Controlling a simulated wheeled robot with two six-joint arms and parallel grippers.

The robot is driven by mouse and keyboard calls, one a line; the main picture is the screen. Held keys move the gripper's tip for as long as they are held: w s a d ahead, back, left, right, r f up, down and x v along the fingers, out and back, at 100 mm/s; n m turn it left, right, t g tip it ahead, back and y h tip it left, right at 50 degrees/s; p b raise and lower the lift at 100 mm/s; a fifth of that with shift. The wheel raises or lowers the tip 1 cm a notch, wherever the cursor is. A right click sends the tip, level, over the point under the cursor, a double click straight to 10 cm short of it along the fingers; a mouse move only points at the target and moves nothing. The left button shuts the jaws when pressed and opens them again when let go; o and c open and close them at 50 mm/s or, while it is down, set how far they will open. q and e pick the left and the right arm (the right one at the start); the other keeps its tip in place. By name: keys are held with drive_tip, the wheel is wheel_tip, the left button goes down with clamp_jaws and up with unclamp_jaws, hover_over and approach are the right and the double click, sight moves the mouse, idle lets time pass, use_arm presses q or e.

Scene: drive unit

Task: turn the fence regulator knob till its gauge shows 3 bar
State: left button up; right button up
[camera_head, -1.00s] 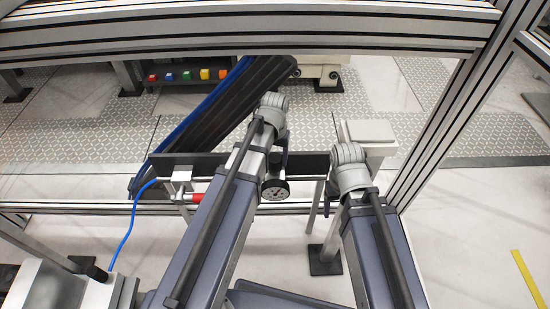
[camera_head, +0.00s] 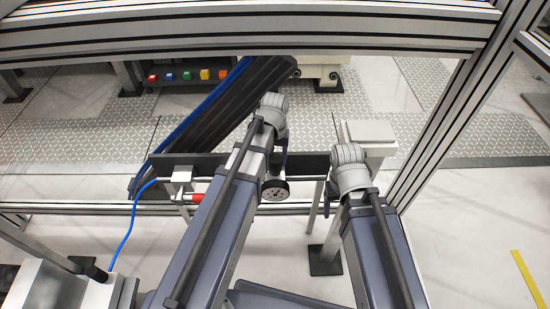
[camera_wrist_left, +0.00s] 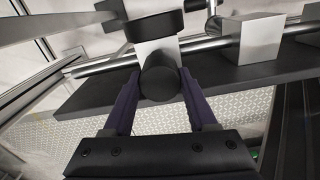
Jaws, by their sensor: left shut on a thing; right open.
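The round gauge (camera_head: 275,191) with a pale dial and black rim shows just beyond my left arm in the head view. Its needle is too small to read. In the left wrist view, the black round regulator knob (camera_wrist_left: 160,82) sits in front of a light metal block, with the dark gauge housing (camera_wrist_left: 153,27) seen edge-on behind it. My left gripper (camera_wrist_left: 159,88) is shut on the knob, one purple finger on each side. In the head view the knob is hidden by my left arm. My right gripper (camera_head: 328,204) is mostly hidden behind its arm, to the right of the gauge, apart from it.
A dark horizontal rail (camera_head: 312,164) carries the fittings. A red-handled valve (camera_head: 193,198) with a blue hose (camera_head: 126,238) is on the left. A metal fence post (camera_head: 450,120) stands right, and a thick beam (camera_head: 250,28) crosses above.

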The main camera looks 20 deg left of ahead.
use_arm(q)
drive_tip(key=n, duration=0.5)
drive_tip(key=shift+n, duration=2.5)
drive_tip(key=o, duration=1.4)
drive_tip(key=shift+c, duration=0.2)
